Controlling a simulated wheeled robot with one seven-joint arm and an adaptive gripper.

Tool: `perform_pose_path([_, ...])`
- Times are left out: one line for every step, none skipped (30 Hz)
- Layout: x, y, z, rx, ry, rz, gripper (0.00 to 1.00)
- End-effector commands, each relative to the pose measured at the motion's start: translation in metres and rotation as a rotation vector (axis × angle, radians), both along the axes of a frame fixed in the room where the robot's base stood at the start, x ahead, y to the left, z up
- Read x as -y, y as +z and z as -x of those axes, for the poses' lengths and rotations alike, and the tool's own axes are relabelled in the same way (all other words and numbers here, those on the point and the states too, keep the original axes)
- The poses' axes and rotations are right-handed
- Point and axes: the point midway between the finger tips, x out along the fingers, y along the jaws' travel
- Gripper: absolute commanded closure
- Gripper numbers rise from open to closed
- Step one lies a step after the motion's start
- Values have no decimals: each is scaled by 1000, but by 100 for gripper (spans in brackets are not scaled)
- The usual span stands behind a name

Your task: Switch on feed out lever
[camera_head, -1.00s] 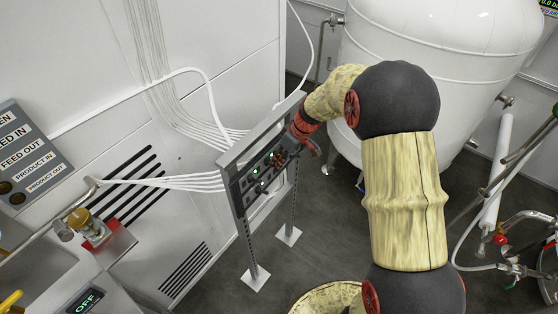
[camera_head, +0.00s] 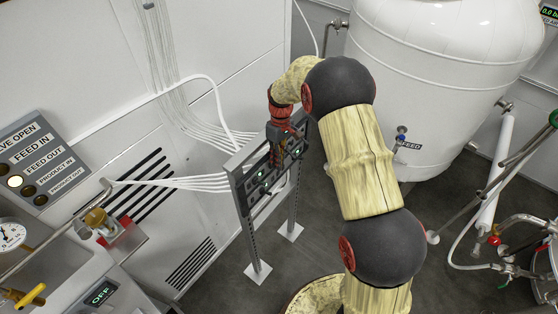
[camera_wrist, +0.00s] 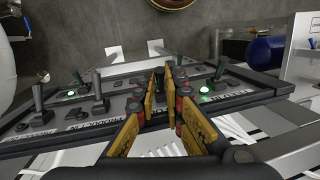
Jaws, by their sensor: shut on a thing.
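The grey control panel (camera_head: 243,192) stands on two posts in the middle of the head view. It carries several upright levers, and a row of labels shows along its near edge in the wrist view. My gripper (camera_wrist: 161,88) is over the panel, its yellow fingers shut on a control lever mostly hidden between them. The label by that lever is covered, so I cannot read which it is. One dark lever (camera_wrist: 218,70) stands to the right of the fingers, and grey levers (camera_wrist: 98,90) stand to the left. Green lights (camera_wrist: 204,90) glow on both sides.
A white tank (camera_head: 430,90) stands behind my arm. A sign board (camera_head: 40,150) at left lists feed and product labels; one lamp (camera_head: 15,181) on it is lit. White cables (camera_head: 180,183) run to the panel. Dark floor is open in front.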

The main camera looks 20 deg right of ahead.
Motion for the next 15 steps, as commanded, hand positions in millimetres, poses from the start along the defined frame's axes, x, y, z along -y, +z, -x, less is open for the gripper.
perform_pose_path([0, 1, -1, 4, 0, 0, 100])
perform_pose_path([0, 1, -1, 4, 0, 0, 100])
perform_pose_path([0, 1, -1, 4, 0, 0, 89])
perform_pose_path([0, 1, -1, 5, 1, 0, 87])
perform_pose_path([0, 1, -1, 5, 1, 0, 85])
perform_pose_path([0, 1, -1, 4, 0, -1, 83])
perform_pose_path([0, 1, -1, 3, 1, -1, 81])
perform_pose_path([0, 1, -1, 3, 1, -1, 80])
perform_pose_path([0, 1, -1, 3, 1, -1, 77])
perform_pose_path([0, 1, -1, 3, 1, -1, 76])
perform_pose_path([0, 1, -1, 3, 1, -1, 74])
perform_pose_path([0, 1, -1, 3, 0, -2, 72])
perform_pose_path([0, 1, -1, 3, 0, -2, 71])
perform_pose_path([0, 1, 0, 2, 0, -1, 71])
perform_pose_path([0, 0, 0, 2, 1, -1, 71])
